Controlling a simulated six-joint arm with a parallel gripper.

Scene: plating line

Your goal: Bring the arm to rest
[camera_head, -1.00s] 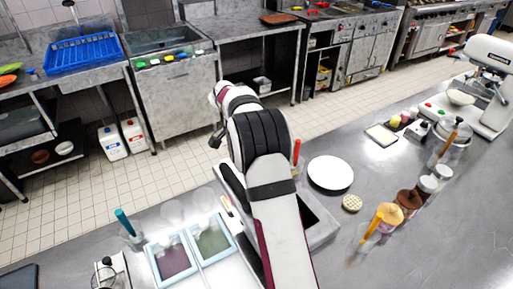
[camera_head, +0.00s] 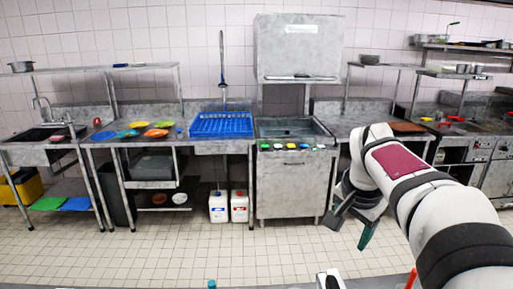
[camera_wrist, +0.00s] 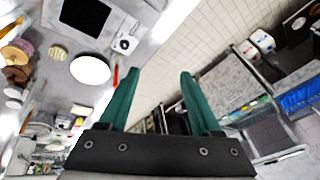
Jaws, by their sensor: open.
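My gripper (camera_wrist: 157,98) shows in the wrist view with its two green fingers spread apart and nothing between them. In the head view my gripper (camera_head: 366,232) hangs at the end of my white arm, right of the middle, in front of the steel units and over the tiled floor. One green finger shows there; the other is hard to make out. The gripper touches nothing that I can see.
In the head view a steel washing unit (camera_head: 290,187), a blue rack (camera_head: 221,124) and a sink (camera_head: 45,135) line the wall.

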